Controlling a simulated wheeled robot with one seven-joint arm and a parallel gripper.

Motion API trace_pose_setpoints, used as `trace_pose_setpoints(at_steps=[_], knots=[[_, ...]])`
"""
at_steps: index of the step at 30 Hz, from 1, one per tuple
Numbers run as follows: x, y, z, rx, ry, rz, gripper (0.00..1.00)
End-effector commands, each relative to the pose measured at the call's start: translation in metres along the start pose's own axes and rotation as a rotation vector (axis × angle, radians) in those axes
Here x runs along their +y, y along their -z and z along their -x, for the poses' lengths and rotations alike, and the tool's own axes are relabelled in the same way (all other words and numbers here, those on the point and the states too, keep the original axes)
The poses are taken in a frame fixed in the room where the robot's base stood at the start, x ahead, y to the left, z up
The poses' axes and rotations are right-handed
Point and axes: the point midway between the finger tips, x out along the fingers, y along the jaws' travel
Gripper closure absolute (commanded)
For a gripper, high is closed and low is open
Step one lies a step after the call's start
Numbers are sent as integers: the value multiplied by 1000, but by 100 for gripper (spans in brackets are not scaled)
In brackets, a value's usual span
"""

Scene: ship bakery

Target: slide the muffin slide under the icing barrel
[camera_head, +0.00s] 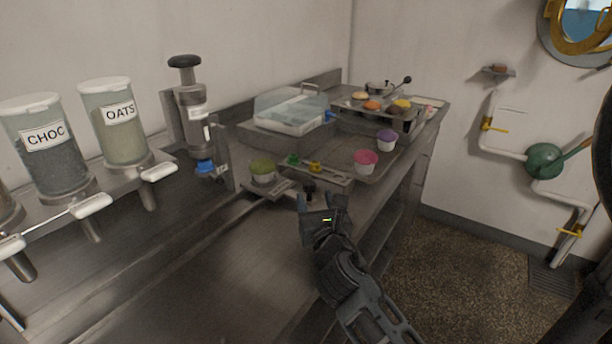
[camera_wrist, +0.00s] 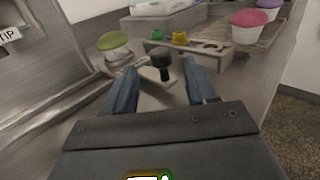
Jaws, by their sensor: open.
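The muffin slide (camera_head: 278,193) is a small metal plate at the counter's front, with a green-topped muffin (camera_head: 262,171) in a white cup on it. Its black knob (camera_head: 309,188) stands at the right end. The icing barrel (camera_head: 192,115) is an upright metal cylinder with a black top and a blue nozzle, left of and behind the muffin. My gripper (camera_head: 322,205) is open, just before the knob. In the wrist view the knob (camera_wrist: 161,60) stands between my two blue-grey fingers, with visible gaps on both sides. The muffin (camera_wrist: 114,45) is left of my fingers.
A bracket with green and yellow pegs (camera_head: 315,169) stands right behind the knob. A tray (camera_head: 349,160) holds pink and purple muffins at right. Hoppers labelled CHOC (camera_head: 45,140) and OATS (camera_head: 122,125) line the left. The front counter (camera_head: 235,270) is clear.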

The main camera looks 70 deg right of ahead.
Motion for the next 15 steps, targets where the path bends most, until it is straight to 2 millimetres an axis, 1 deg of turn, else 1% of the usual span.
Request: trace_pose_setpoints(at_steps=[9,12,15], knots=[[0,-3,-46,-1,1,-3,43],[0,-2,-59,-1,0,-3,43],[0,-1,-68,0,0,-3,43]])
